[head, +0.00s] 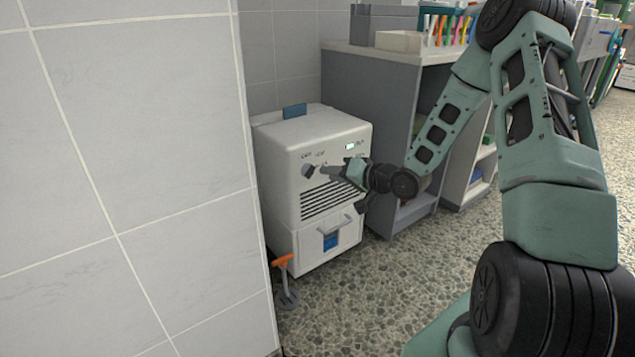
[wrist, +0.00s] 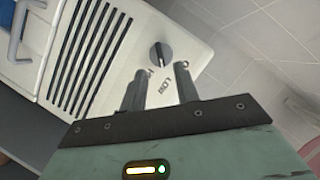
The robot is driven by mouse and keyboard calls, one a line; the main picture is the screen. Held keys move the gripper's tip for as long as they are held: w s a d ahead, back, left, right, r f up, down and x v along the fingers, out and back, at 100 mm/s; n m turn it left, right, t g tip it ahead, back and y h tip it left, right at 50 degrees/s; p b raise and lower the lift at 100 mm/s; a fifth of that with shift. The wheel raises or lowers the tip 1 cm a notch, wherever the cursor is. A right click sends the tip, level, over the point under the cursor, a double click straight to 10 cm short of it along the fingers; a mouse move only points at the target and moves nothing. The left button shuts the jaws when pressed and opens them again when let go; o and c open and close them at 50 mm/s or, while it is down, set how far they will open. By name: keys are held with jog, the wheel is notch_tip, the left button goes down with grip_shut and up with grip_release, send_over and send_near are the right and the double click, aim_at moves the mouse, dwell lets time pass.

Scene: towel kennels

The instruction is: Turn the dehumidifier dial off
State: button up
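The dehumidifier (head: 318,128) is a white box standing on the floor beside the tiled wall. Its dial (head: 308,171) is a small dark round knob on the upper left of the front, below printed labels too small to read surely. In the wrist view the dial (wrist: 161,54) shows a raised grip bar, just beyond the fingertips. My gripper (head: 322,170) is in front of the panel, close to the dial. In the wrist view my gripper (wrist: 159,82) has its two fingers apart with nothing between them. The dial looks apart from both fingers. A small green light (head: 349,146) shows on the panel.
A vent grille and a drawer with a handle (head: 334,225) lie below the dial. An orange-handled tool (head: 284,262) stands at the lower left. The tiled wall (head: 140,150) is close on the left. A grey shelf unit (head: 375,110) stands right of the dehumidifier.

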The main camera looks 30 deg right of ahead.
aim_at(313, 173)
jog(key=shift+b+x, duration=1.05)
jog(key=shift+x, duration=1.8)
grip_shut()
